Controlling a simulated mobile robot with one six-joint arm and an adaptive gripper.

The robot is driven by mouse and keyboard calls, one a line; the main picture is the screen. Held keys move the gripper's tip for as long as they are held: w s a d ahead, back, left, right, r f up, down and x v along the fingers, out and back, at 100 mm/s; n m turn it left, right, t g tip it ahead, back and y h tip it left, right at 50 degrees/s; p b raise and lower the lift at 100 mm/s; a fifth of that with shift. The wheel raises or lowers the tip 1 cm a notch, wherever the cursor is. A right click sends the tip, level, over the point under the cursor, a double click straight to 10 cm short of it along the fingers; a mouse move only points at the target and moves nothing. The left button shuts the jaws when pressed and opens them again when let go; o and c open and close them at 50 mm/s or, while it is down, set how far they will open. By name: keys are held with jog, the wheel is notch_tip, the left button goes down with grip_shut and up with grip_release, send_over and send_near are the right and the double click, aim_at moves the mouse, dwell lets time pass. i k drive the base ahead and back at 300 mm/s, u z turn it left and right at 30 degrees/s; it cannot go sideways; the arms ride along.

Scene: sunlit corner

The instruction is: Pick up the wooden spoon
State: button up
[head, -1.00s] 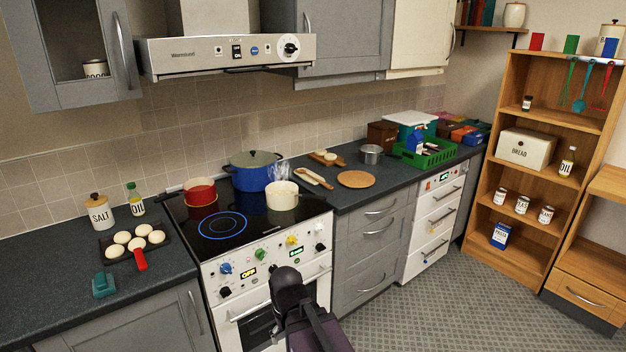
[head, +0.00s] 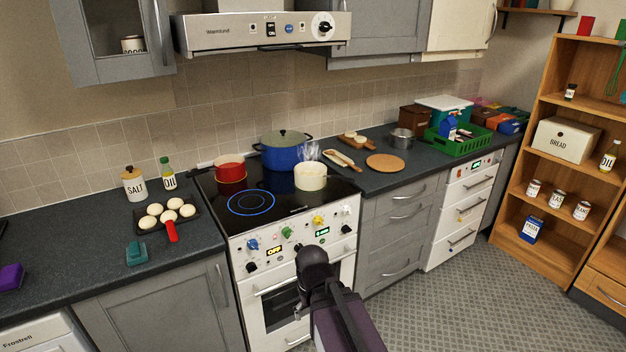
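The wooden spoon (head: 337,157) appears to be the pale, long-handled item lying on the dark worktop, just right of the hob and behind the round wooden board (head: 385,162). It is small in the head view, and its outline is hard to separate from whatever may lie under it. Part of my dark arm rises from the bottom middle of the view, in front of the oven. No gripper fingers show. Nothing of mine is near the spoon in the picture.
A cream pot (head: 310,178) with clear utensil-like shapes, a blue pot (head: 285,155) and a red pot (head: 230,171) stand on the hob. A small board with pale pieces (head: 355,139) and a steel pan (head: 401,139) sit near the spoon. The floor at right is clear.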

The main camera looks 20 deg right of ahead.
aim_at(357, 170)
jog(key=k, duration=0.65)
jog(key=z, duration=0.6)
jog(key=i, duration=0.7)
jog(key=z, duration=0.6)
jog(key=i, duration=1.75)
jog(key=u, duration=0.55)
